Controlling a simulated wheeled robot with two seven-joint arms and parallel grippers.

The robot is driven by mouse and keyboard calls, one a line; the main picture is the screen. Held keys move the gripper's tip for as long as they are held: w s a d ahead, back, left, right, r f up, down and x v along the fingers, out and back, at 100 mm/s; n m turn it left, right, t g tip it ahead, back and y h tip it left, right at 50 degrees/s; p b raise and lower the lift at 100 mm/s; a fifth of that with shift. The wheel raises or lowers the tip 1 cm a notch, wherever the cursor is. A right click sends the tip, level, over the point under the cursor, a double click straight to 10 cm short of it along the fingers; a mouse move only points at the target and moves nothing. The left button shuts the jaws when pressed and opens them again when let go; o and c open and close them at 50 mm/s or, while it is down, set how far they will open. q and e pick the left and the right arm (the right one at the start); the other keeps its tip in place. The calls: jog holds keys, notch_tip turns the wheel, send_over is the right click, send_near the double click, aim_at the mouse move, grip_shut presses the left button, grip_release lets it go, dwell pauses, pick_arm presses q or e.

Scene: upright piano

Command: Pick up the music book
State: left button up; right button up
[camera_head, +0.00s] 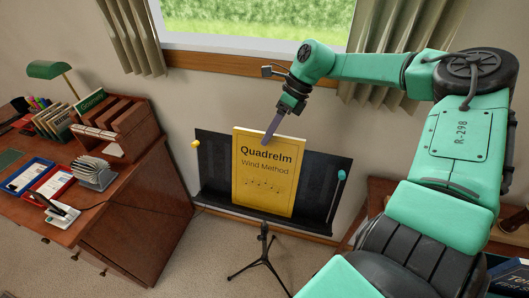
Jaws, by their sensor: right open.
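The music book (263,180) is yellow, titled "Quadrelm Wind Method", and stands upright on a black music stand (315,195) in the middle of the head view. My right gripper (270,138) is open and points down at the top edge of the book. Its fingers overlap the book's upper right part in the picture. I cannot tell whether they touch it. My left gripper is not in view.
A wooden desk (138,215) with files, trays and a green lamp (46,70) stands at the left. A window (255,22) with curtains is behind. The stand's tripod (262,255) rests on carpet. Wooden furniture (372,192) is partly hidden behind my right arm.

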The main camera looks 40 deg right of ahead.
jog(key=shift+f+b, duration=0.2)
jog(key=shift+b, duration=0.1)
jog(key=shift+a+r, duration=0.1)
grip_shut()
dwell(1.4)
